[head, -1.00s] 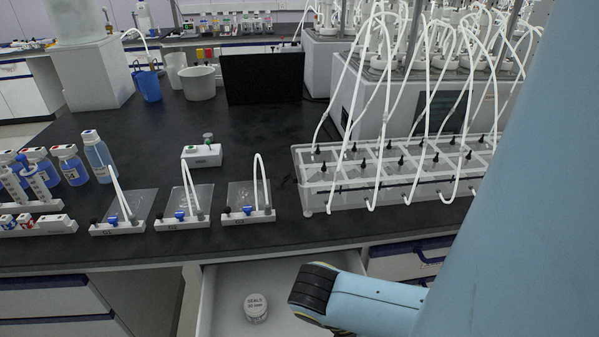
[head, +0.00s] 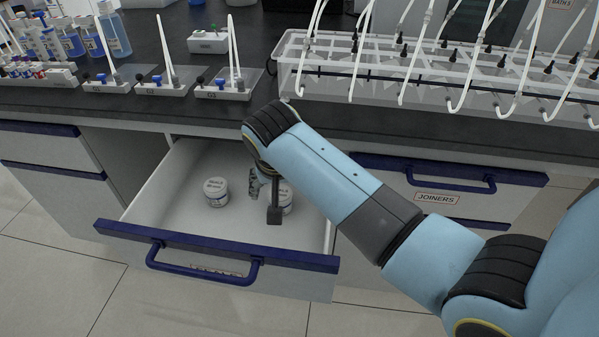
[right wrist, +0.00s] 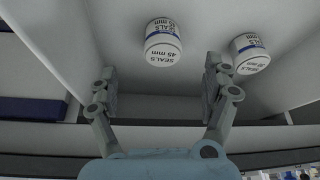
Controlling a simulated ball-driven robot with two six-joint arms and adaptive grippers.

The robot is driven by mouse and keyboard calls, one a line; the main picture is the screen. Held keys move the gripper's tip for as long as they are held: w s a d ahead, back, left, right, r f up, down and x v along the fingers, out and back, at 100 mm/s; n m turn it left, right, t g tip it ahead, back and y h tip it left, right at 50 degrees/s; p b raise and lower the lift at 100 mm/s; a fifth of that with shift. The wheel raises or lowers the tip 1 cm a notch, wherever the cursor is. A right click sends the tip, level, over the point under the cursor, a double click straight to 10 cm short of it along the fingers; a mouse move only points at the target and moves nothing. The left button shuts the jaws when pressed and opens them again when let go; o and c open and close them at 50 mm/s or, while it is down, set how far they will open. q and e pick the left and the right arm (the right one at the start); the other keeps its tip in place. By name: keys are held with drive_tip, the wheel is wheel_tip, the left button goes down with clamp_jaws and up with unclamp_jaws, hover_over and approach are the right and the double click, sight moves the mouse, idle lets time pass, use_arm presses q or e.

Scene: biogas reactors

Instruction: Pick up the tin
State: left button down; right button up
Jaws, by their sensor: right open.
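Two round white tins with blue bands stand upright in an open drawer. The left tin (head: 216,191) is in full view in the head view; it is at the right in the right wrist view (right wrist: 251,54). The other tin (head: 287,198) is partly hidden behind my right gripper in the head view; in the right wrist view (right wrist: 163,43) its label reads SEALS 45 mm. My right gripper (head: 264,200) is open and empty over the drawer. In the right wrist view its fingers (right wrist: 161,75) are spread, with the 45 mm tin beyond the gap between them. My left gripper is out of view.
The drawer (head: 215,243) has raised walls and a blue front edge with a handle. A shut drawer labelled JOINERS (head: 437,198) is to its right. The dark bench top (head: 330,117) overhangs behind, carrying a clear rack (head: 430,75) with white tubes and small stands (head: 222,88).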

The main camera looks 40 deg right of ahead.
sight(280, 197)
drive_tip(key=b+x, duration=0.1)
drive_tip(key=x, duration=0.3)
drive_tip(key=shift+w+f, duration=0.1)
drive_tip(key=shift+f, duration=0.05)
drive_tip(key=shift+d+f, duration=0.1)
drive_tip(key=shift+f, duration=0.15)
drive_tip(key=b+x, duration=0.1)
drive_tip(key=x, duration=0.3)
drive_tip(key=shift+w+f+b, duration=0.25)
drive_tip(key=shift+b, duration=0.05)
drive_tip(key=shift+w+f, duration=0.1)
drive_tip(key=shift+f, duration=0.15)
drive_tip(key=shift+c, duration=0.4)
drive_tip(key=c, duration=0.4)
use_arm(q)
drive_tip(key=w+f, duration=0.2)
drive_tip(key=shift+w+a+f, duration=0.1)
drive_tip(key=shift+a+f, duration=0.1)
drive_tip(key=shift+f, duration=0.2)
use_arm(e)
drive_tip(key=c, duration=0.8)
drive_tip(key=shift+r, duration=0.1)
